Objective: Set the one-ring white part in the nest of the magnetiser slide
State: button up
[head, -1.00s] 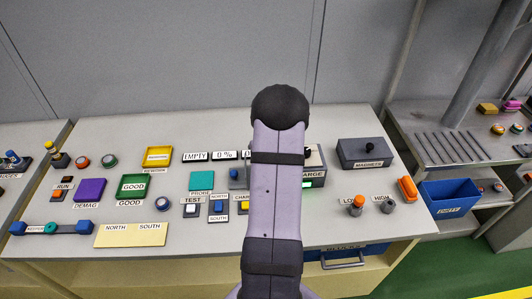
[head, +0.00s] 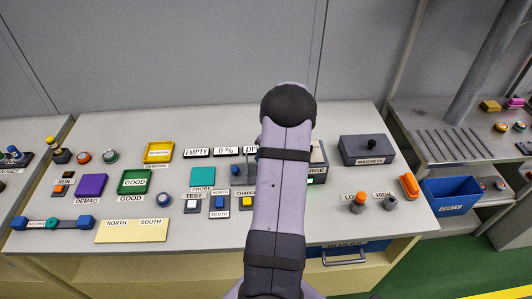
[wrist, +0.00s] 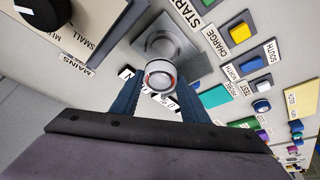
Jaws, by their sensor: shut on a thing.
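In the wrist view, my gripper (wrist: 161,94) has its two blue fingers shut on a white round part (wrist: 161,77). The part has a grey centre and a small reddish mark near its rim. Just beyond it is a grey metal block with a round recess (wrist: 167,44), which looks like the nest of the magnetiser slide. The part overlaps the block's near edge in this view. I cannot tell whether they touch. In the head view, my arm hides the gripper, the part and most of the magnetiser.
A yellow button (wrist: 239,32) and a blue button (wrist: 258,61) lie right of the block in the wrist view. A dark knob (wrist: 45,12) is at upper left. In the head view, a grey magnets box (head: 367,150) and a blue dirty bin (head: 450,196) stand at right.

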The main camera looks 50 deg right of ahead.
notch_tip(320, 180, down, 5)
jog(key=b, duration=0.5)
jog(key=shift+f+b, duration=0.5)
jog(key=shift+b, duration=0.35)
dwell(0.6)
jog(key=o, duration=1.4)
jog(key=shift+b+v, duration=0.9)
jog(key=shift+v, duration=2.85)
